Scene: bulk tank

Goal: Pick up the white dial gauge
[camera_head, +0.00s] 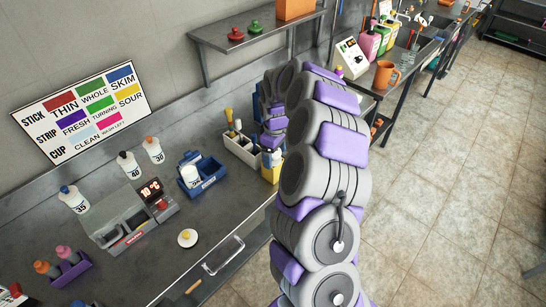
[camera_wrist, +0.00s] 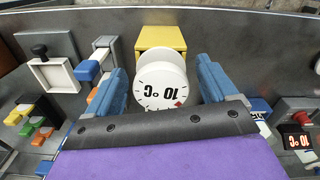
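The white dial gauge (camera_wrist: 160,92) shows in the wrist view with a round face marked "10 °C", upside down, and a small red mark. It is in front of a yellow block (camera_wrist: 161,37) and overlaps it. My gripper (camera_wrist: 165,80) has its two blue fingers on either side of the gauge. Narrow gaps seem to show between the fingers and the gauge, so the fingers look open around it. The gauge's lower edge is hidden by the gripper's dark band. In the head view a yellow block (camera_head: 270,173) stands beside my arm; I cannot make out the gauge there.
A white caddy (camera_head: 238,150) stands left of the yellow block in the head view. A blue bin (camera_head: 203,178), white bottles (camera_head: 130,165) and a grey device with a red display (camera_head: 150,190) are on the counter. A shelf (camera_head: 255,36) juts from the wall above.

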